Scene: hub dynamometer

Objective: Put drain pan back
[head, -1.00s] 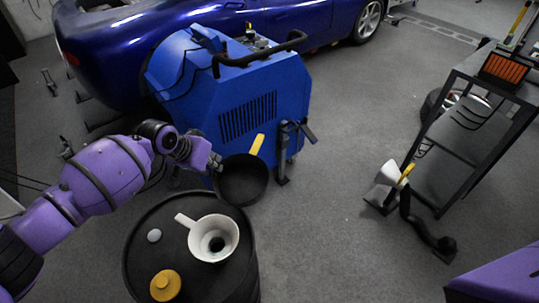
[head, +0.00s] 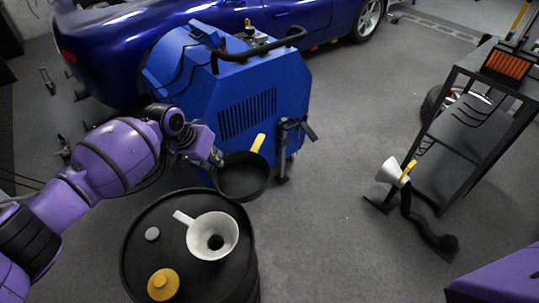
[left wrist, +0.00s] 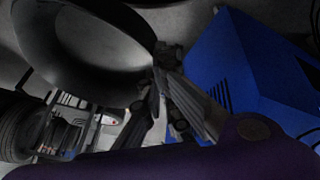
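The pan appears held above the floor, just behind the black drum. My right gripper is out of view.
The black drum (head: 175,235) carries a white funnel (head: 212,236), a yellow cap (head: 163,284) and a grey cap. The blue machine (head: 235,100) stands behind the pan. The middle floor is clear.

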